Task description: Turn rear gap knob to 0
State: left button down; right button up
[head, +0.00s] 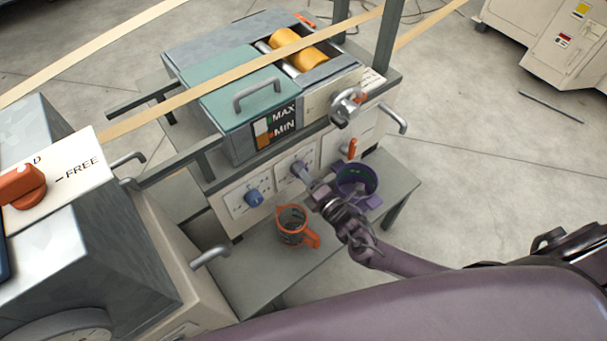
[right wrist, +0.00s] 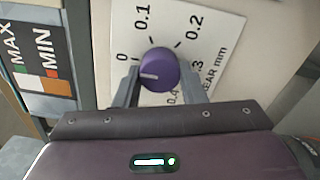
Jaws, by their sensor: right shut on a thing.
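The rear gap knob (right wrist: 158,72) is purple and round, on a white dial plate (right wrist: 205,20) marked 0, 0.1, 0.2, 0.3, 0.4 and "REAR mm" in the right wrist view. A pale mark on the knob points left, close to the 0 label and a little below it. My right gripper (right wrist: 160,92) is shut on the knob, one finger on each side. In the head view the knob (head: 299,167) is on the machine's front panel, with my right gripper (head: 306,178) at it, partly hiding it. My left gripper is not in view.
A second blue knob (head: 254,198) is left of it on the same panel. Below, a grey shelf (head: 262,272) holds an orange-rimmed jug (head: 291,226) and a purple pot (head: 371,181) close to my right wrist. A MAX/MIN gauge (head: 276,127) is above.

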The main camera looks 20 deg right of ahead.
jog(key=o, duration=1)
jog(key=v, duration=0.8)
jog(key=shift+w, duration=0.1)
